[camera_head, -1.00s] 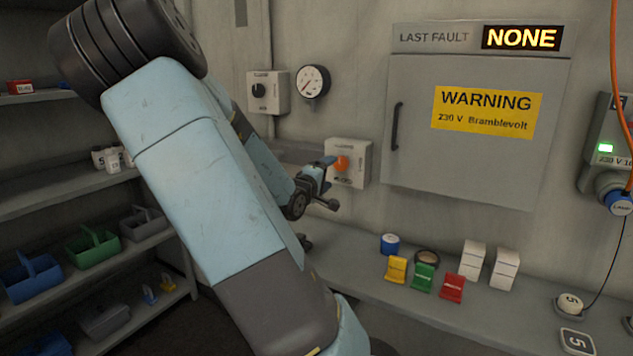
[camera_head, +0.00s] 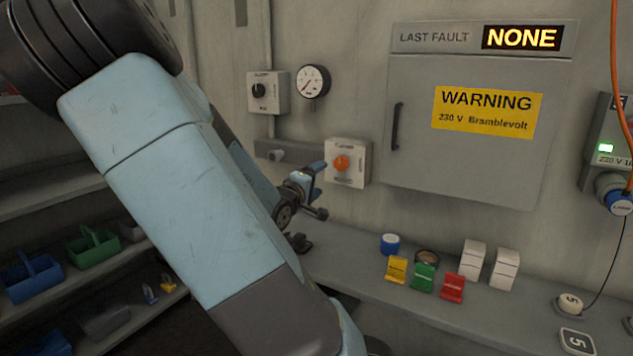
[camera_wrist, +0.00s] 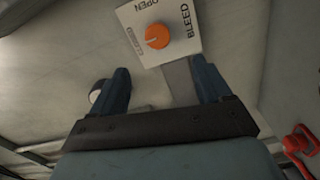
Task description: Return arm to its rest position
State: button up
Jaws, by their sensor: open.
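My gripper (camera_head: 314,186) is at the wall in the head view, just left of and below a grey box with an orange knob (camera_head: 341,162). In the wrist view its two blue fingers (camera_wrist: 163,72) stand wide apart with nothing between them. The orange knob (camera_wrist: 157,36) and its "BLEED" and "OPEN" lettering lie beyond the fingertips, apart from them. My blue arm crosses the left half of the head view and hides part of the wall and shelves.
Shelves with bins (camera_head: 92,246) stand at left. A closed cabinet (camera_head: 420,165) is right. A red handle (camera_wrist: 301,141) shows in the wrist view.

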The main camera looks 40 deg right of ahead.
dwell(0.3)
jog(key=w+a+f+m+y, duration=0.1)
jog(key=w+a+f+y, duration=0.2)
jog(key=f+y, duration=0.4)
jog(key=a+f+m+t+y, duration=0.1)
jog(key=a+f+y, duration=0.1)
jog(key=a+y, duration=0.65)
jog(key=s+a+r, duration=0.5)
jog(key=s, duration=0.3)
jog(key=s+a+r+g, duration=0.1)
jog(key=s+a+r, duration=0.4)
jog(key=s, duration=0.2)
jog(key=s+a+r+g+y, duration=0.1)
jog(key=s+a+r, duration=0.4)
jog(key=s, duration=0.3)
jog(key=shift+s, duration=0.3)
jog(key=shift+d, duration=0.1)
